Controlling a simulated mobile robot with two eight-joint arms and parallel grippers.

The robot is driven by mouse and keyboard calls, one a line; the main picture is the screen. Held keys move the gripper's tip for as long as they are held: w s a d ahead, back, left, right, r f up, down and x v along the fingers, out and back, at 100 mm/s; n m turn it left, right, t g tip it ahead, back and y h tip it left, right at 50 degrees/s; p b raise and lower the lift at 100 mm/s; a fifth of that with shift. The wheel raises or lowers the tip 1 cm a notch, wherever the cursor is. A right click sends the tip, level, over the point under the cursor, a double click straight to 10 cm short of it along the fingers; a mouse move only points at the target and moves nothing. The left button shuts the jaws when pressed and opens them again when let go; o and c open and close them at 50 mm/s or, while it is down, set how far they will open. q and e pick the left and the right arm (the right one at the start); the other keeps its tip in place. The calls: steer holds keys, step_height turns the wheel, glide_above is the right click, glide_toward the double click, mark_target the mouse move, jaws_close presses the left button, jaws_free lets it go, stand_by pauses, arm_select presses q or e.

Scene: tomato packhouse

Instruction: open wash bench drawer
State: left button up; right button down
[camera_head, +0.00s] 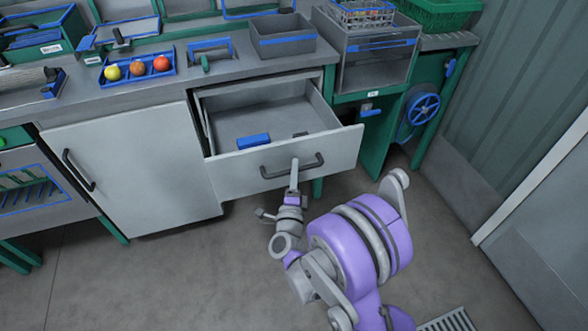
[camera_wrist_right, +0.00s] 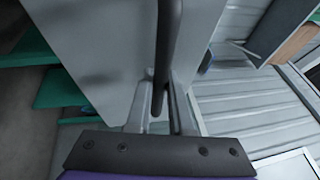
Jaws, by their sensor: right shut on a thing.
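The wash bench drawer (camera_head: 232,176) stands pulled out from the grey bench in the head view, and its inside is visible. A blue block and a small dark item lie in it. Its dark bar handle (camera_head: 278,171) is on the front panel. My right gripper (camera_head: 294,168) is at the handle and shut on it. In the right wrist view the dark handle bar (camera_wrist_right: 168,50) runs down between the fingers (camera_wrist_right: 160,106), beside the grey drawer front. My left gripper is not in view.
A cupboard door (camera_head: 130,170) with its own handle is left of the drawer. A blue tray (camera_head: 116,84) with three fruits and a grey bin (camera_head: 282,47) stand on the bench top. A blue handwheel (camera_head: 422,108) is at right. The floor in front is mostly clear.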

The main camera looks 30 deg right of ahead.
stand_by(0.3)
steer(key=c, duration=0.8)
jaws_free()
steer(key=shift+s+a, duration=0.1)
steer(key=v, duration=1)
steer(key=shift+s+a+b, duration=0.15)
steer(key=shift+s+b, duration=0.05)
steer(key=shift+b, duration=0.1)
